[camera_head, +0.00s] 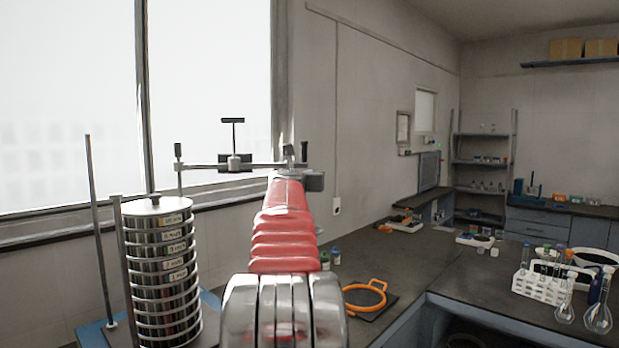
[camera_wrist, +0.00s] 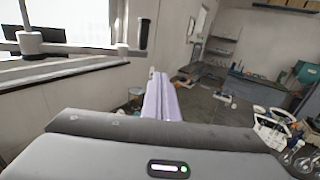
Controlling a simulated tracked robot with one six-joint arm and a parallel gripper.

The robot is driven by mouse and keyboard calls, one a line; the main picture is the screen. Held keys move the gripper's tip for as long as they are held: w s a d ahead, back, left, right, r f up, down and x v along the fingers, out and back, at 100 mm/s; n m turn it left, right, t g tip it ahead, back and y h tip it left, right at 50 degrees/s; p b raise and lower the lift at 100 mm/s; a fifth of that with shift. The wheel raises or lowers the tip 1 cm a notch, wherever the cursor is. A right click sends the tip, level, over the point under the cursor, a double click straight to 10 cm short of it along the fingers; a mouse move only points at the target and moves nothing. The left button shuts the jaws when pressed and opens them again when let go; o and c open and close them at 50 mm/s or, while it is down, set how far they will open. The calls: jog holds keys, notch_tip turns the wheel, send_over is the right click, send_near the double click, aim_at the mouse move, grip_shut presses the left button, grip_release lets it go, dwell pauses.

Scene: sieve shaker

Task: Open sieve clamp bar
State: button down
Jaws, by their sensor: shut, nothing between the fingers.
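A tall stack of round metal sieves (camera_head: 163,270) with a lid stands at the left in the head view. The metal clamp bar (camera_head: 205,166) runs from a thin post behind the stack to the right, higher than the lid and, in the picture, off to its right. It carries a dark T-handle screw (camera_head: 232,135). The bar also shows at the left in the wrist view (camera_wrist: 75,66). My gripper (camera_wrist: 156,77) is shut and empty, right of the bar in that view. In the head view my red arm hides the fingertips; I cannot tell if they touch the bar.
Metal rods (camera_head: 98,230) stand beside the stack. A white rack (camera_head: 548,285) and glass flasks (camera_head: 597,318) stand farther right. The window wall is behind the bar.

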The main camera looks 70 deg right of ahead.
jog(key=shift+s+a, duration=0.35)
jog(key=shift+a, duration=0.2)
jog(key=shift+s+a, duration=0.35)
jog(key=shift+a, duration=0.2)
